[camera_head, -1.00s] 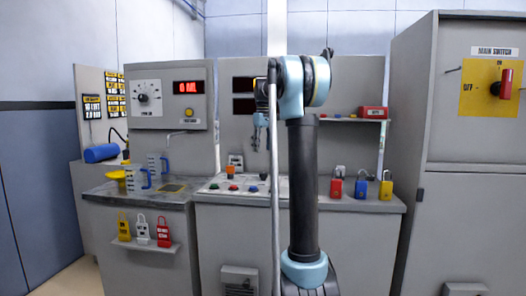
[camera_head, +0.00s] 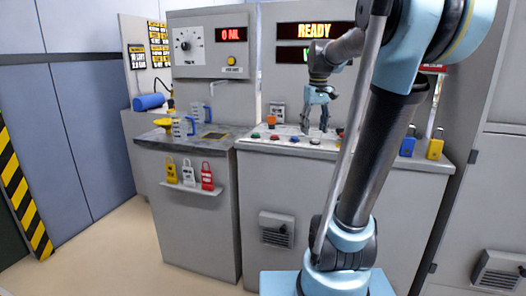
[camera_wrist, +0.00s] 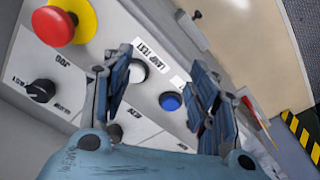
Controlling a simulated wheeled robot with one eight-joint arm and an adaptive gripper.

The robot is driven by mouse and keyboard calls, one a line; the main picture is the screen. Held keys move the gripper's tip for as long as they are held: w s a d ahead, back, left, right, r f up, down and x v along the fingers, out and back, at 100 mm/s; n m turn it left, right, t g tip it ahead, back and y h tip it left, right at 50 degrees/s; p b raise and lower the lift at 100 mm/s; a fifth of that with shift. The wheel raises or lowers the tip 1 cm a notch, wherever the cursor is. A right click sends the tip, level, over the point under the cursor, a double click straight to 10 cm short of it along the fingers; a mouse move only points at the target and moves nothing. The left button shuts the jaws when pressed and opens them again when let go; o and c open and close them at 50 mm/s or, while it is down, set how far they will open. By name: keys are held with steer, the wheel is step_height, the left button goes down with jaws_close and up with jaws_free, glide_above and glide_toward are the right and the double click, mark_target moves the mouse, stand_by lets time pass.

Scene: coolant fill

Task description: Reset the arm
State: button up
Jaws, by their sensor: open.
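My arm rises in front of the head view and reaches over the control panel (camera_head: 262,145). My gripper (camera_head: 316,126) points down just above the panel, in front of the display wall. In the wrist view my gripper (camera_wrist: 163,75) has its two blue fingers spread, with nothing between them but the panel behind. A white button (camera_wrist: 138,72) labelled "LAMP TEST" and a blue button (camera_wrist: 170,101) show between the fingers. I cannot tell whether the fingertips touch the panel.
A red mushroom button (camera_wrist: 55,25) on yellow and a black knob (camera_wrist: 41,90) sit beside the fingers. A display (camera_head: 313,30) reads "READY". Yellow, white and red padlock tags (camera_head: 188,173) stand on a small shelf. Measuring jugs (camera_head: 182,127) stand left. Floor is clear at left.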

steer(key=s+f+m+t, duration=0.1)
steer(key=s+f+m, duration=0.1)
steer(key=s+f, duration=2.1)
steer(key=shift+f+m, duration=0.2)
steer(key=shift+m, duration=0.2)
steer(key=shift+a, duration=0.1)
steer(key=shift+w+f, duration=0.2)
steer(key=shift+w, duration=0.2)
